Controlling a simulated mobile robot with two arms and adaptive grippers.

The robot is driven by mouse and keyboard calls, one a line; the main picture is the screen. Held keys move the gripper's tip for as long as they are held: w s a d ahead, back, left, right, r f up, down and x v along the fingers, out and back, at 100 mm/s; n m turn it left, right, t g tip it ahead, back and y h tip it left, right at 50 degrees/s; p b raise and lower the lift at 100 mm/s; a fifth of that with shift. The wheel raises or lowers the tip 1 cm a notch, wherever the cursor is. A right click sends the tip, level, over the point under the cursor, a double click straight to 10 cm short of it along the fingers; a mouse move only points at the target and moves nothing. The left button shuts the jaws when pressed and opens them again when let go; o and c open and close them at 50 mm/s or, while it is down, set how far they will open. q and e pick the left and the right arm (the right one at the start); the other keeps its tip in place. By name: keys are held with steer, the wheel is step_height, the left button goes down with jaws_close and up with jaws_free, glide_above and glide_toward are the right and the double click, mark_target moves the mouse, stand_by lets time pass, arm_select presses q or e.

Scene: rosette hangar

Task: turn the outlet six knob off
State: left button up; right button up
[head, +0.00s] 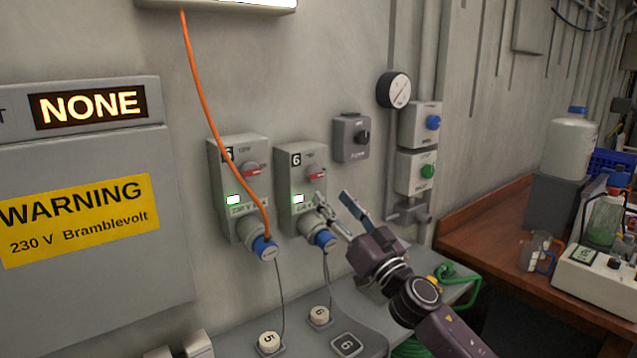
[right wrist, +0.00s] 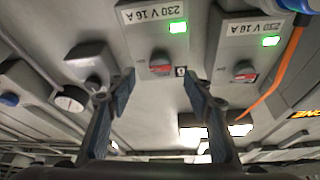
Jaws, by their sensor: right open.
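The outlet six box (head: 289,185) is a grey wall unit marked 6, with a lit green lamp (head: 298,198) and a blue-capped plug (head: 325,239) below. Its small red and grey knob (head: 316,172) is on the upper front. My right gripper (head: 335,203) is open and empty, in front of and below the knob. In the right wrist view, which is upside down, the knob (right wrist: 161,68) appears between the open fingers (right wrist: 158,88), seemingly apart from them. The exact knob angle is too small to read. My left gripper is not in view.
A grey switch box (head: 351,138) is to the right. A round gauge (head: 394,90) and a wooden bench (head: 490,225) are further right. A grey ledge (head: 255,318) runs below.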

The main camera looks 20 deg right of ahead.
mark_target(316, 179)
steer(key=p+x, duration=0.1)
steer(key=x, duration=0.6)
steer(key=shift+w+a+r, duration=0.1)
steer(key=c, duration=1.2)
steer(key=shift+o, duration=0.2)
